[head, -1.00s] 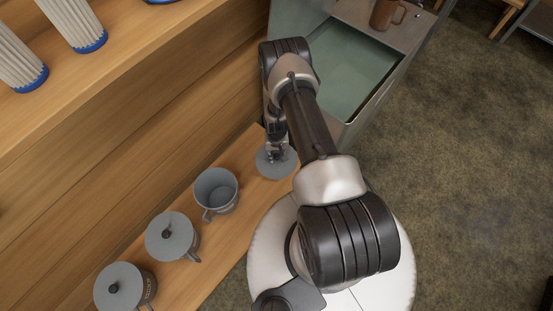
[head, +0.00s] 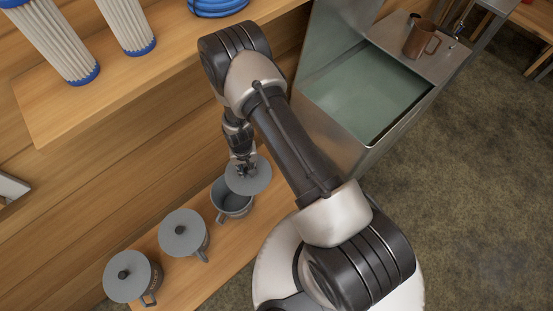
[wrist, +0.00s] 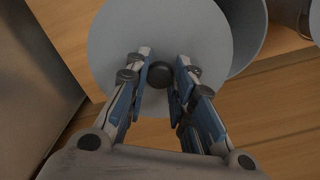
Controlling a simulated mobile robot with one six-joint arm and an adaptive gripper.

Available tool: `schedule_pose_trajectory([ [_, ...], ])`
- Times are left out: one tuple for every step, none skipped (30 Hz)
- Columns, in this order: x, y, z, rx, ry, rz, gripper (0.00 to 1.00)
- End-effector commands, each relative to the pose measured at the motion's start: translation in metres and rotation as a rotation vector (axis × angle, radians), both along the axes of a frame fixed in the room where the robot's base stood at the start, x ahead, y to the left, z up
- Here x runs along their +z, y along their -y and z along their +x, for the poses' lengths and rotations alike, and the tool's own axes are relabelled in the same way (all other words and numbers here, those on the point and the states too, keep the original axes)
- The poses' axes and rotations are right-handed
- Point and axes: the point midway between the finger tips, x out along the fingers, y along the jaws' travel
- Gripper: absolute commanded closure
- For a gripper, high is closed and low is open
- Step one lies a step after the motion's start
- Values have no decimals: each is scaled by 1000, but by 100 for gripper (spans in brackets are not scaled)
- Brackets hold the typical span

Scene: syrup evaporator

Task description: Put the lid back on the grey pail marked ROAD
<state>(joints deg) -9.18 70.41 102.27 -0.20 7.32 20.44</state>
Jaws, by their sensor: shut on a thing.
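My gripper (head: 243,170) is shut on the dark knob of a round grey lid (head: 260,180). The lid hangs above the bench and partly covers the open grey pail (head: 232,205), which stands upright. In the wrist view the lid (wrist: 150,30) sits between and beyond my fingers (wrist: 160,82), with its knob between them, and the pail (wrist: 246,35) shows behind its right edge. I cannot read a mark on the open pail.
Two lidded grey pails, one in the middle (head: 184,235) and one at the lower left (head: 132,277), stand on the wooden bench (head: 185,277). A metal evaporator pan (head: 365,95) with a brown mug (head: 421,40) is at the right. Pleated filters (head: 125,25) stand on a shelf.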

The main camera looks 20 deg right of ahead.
Motion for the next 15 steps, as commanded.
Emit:
schedule_pose_trajectory([
  [3,-18,-4,27,0,0,100],
  [4,-27,-6,37,0,0,100],
  [6,-37,-8,50,0,0,100],
  [7,-44,-10,58,0,0,100],
  [8,-51,-12,65,0,0,100],
  [9,-58,-15,74,0,0,100],
  [10,-63,-17,81,-1,0,100],
  [11,-67,-18,85,-1,-1,100],
  [12,-72,-20,91,-1,-1,100],
  [12,-74,-21,94,0,0,100],
  [13,-77,-22,97,0,0,100],
  [13,-79,-23,100,0,0,100],
  [13,-81,-23,102,0,0,100],
  [13,-82,-24,104,0,0,100],
  [13,-83,-24,104,0,0,100],
])
